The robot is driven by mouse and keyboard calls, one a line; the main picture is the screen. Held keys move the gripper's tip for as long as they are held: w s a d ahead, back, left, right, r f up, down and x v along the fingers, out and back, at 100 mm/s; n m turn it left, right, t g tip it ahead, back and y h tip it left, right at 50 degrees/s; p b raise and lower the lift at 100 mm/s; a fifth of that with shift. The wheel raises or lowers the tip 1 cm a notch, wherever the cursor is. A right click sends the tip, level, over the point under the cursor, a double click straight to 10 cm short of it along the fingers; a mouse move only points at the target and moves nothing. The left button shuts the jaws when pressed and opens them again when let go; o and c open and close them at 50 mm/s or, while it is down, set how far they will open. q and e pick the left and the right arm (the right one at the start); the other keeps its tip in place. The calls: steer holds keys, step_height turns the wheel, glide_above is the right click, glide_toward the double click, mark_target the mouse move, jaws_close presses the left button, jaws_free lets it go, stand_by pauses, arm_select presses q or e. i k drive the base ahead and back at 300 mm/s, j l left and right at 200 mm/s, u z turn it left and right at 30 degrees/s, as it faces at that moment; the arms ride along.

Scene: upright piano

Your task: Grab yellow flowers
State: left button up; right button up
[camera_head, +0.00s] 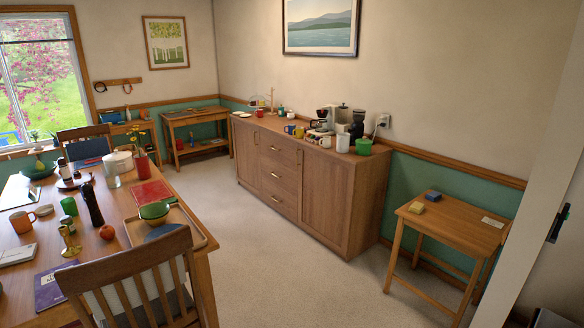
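The yellow flowers (136,133) rise on green stems from a red vase (142,164). The vase stands on the far right part of the wooden dining table (203,268), at the left of the view. It is beside a white lidded pot (119,161) and behind a red mat (153,193). The flowers are small in this view, but their heads show clear of the things around them. Neither of my grippers is in view.
A wooden chair (135,270) stands at the table's near side, with another chair (86,143) at the far side. A long sideboard (325,200) lines the wall, and a small side table (455,225) stands right. Open carpet (290,270) lies between.

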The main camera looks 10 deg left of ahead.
mark_target(140, 153)
steer(key=i+u, duration=0.1)
steer(key=i, duration=0.6)
steer(key=i+u, duration=0.1)
steer(key=i, duration=0.6)
steer(key=i+l+u, duration=0.1)
steer(key=i, duration=0.6)
steer(key=i+l+u, duration=0.1)
steer(key=i+l, duration=0.15)
steer(key=i, duration=0.45)
